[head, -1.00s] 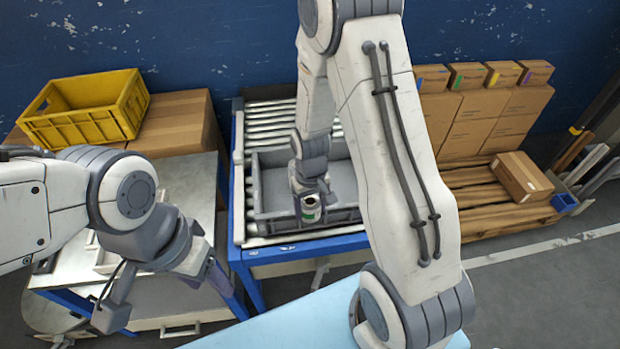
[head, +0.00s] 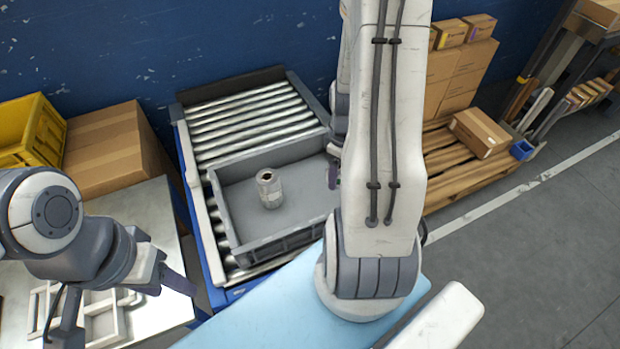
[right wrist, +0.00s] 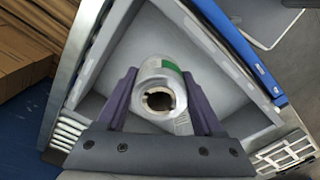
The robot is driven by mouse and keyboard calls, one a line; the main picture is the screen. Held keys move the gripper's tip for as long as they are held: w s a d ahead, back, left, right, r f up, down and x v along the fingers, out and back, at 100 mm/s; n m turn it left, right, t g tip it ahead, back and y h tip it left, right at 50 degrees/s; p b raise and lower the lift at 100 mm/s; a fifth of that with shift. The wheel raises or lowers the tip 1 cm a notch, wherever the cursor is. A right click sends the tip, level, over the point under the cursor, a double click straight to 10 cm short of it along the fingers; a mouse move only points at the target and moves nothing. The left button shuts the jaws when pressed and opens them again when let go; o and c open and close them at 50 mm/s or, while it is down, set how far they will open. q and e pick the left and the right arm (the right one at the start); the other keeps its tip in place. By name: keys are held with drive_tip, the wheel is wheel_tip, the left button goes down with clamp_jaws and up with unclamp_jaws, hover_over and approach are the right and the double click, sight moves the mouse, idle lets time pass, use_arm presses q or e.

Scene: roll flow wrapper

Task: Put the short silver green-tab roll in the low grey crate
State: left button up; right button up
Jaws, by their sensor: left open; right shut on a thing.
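The short silver green-tab roll (right wrist: 150,74) is between the two fingers of my right gripper (right wrist: 160,88) in the right wrist view. The gripper is shut on it, and its open end faces the camera. In the head view my right gripper (head: 333,172) is at the right side of the low grey crate (head: 222,208), mostly hidden by my arm, which also hides the held roll. A silver roll (head: 269,190) stands upright on the crate floor, left of that gripper; no green shows on it. My left gripper (head: 160,282) is open and empty over the pale table.
The crate rests on a roller conveyor (head: 250,115); its floor is bare around the standing roll. A yellow crate (head: 25,135) and a cardboard box (head: 112,150) are at left. A divided tray (head: 100,318) lies on the left table. A light blue surface (head: 270,315) is in front.

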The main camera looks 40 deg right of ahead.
drive_tip(key=shift+w+a+f, duration=0.15)
drive_tip(key=shift+w+f, duration=1.65)
drive_tip(key=shift+f, duration=0.3)
drive_tip(key=shift+w+a+f, duration=0.15)
drive_tip(key=shift+w+f, duration=1.65)
drive_tip(key=shift+f, duration=0.25)
drive_tip(key=shift+f, duration=0.1)
drive_tip(key=shift+f+b, duration=0.35)
drive_tip(key=shift+f, duration=0.15)
drive_tip(key=o, duration=1.5)
